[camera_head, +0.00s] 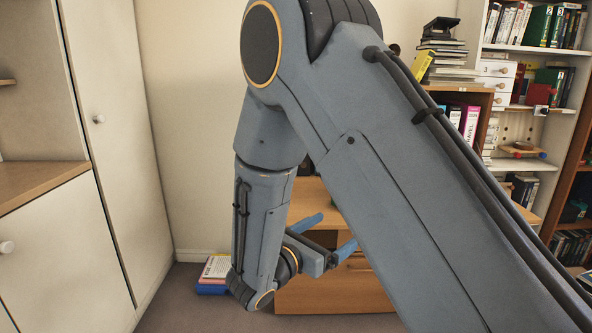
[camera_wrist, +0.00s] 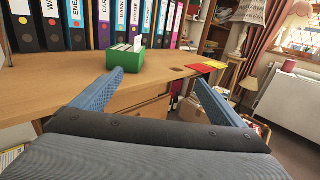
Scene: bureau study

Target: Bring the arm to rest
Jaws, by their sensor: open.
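My gripper (camera_head: 330,235) hangs at the end of my bent arm in the head view, in front of a wooden desk (camera_head: 335,290). Its two blue fingers are spread apart with nothing between them. In the wrist view my gripper (camera_wrist: 158,88) is also open and empty, its fingers pointing towards the desk (camera_wrist: 60,95). A green box (camera_wrist: 125,62) with cards in it stands on the desktop just beyond the left finger. My arm hides much of the desk in the head view.
A white cupboard (camera_head: 105,120) stands at the left. Books (camera_head: 215,268) lie on the floor by the wall. Crowded shelves (camera_head: 550,50) fill the right. In the wrist view, a row of binders (camera_wrist: 75,22) stands behind the green box, with a radiator (camera_wrist: 285,100) at the right.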

